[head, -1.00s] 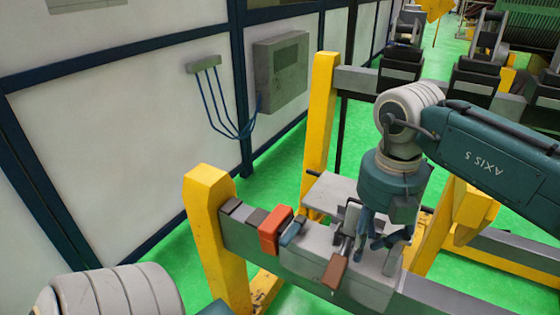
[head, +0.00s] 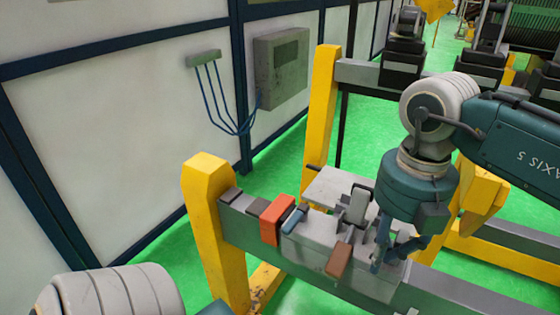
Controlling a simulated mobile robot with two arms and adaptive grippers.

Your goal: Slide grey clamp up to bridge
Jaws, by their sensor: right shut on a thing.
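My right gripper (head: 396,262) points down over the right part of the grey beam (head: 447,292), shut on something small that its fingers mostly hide. A grey piece shows at the fingertips, and I take it to be the grey clamp. Left of the gripper, a grey upright bracket (head: 357,206) stands on the light grey block (head: 318,243) on the beam. I cannot tell for sure which part is the bridge. My left gripper is not in view.
An orange block (head: 275,219), a blue-grey handle (head: 294,219) and a brown block (head: 339,259) sit along the beam. A yellow post (head: 213,225) carries its left end. A pale plate (head: 335,189) lies behind. My left arm fills the lower left corner.

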